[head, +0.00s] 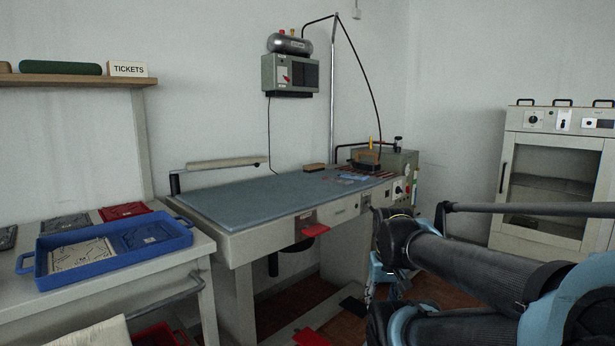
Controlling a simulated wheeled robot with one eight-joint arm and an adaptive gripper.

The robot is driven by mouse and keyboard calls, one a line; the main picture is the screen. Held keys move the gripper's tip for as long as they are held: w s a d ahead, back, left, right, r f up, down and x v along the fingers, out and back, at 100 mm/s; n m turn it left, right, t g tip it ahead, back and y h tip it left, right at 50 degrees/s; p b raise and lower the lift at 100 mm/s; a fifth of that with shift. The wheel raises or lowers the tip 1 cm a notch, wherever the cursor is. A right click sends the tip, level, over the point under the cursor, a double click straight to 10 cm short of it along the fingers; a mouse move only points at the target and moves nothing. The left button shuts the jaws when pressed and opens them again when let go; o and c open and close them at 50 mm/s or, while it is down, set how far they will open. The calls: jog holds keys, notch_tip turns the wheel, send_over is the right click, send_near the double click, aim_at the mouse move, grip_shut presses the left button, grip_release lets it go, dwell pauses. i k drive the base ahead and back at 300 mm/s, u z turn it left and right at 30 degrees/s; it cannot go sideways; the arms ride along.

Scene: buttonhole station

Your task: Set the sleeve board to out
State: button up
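The sleeve board (226,162) is a long, narrow, cream padded arm. It is carried by a dark pivot post (175,184) at the left back corner of the pressing table (272,192). It runs rightward from the post along the table's back edge, close to the wall. My arm comes in from the lower right, well apart from the sleeve board. My gripper (384,283) seems to be low at the arm's near end, in front of the table's right part. It is mostly hidden by my arm links, and its fingers cannot be made out.
A blue tray (107,269) lies on the left side table. A red pedal (311,337) is on the floor. An iron (367,160) with a hose stands at the table's right end. A glass-fronted cabinet (552,180) stands at right. The table's blue top is mostly clear.

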aim_at(240, 163)
jog(key=u, duration=0.05)
jog(key=k, duration=0.4)
jog(key=z, duration=0.5)
jog(key=i, duration=0.95)
jog(key=u, duration=0.45)
jog(key=i, duration=0.5)
jog(key=u, duration=0.35)
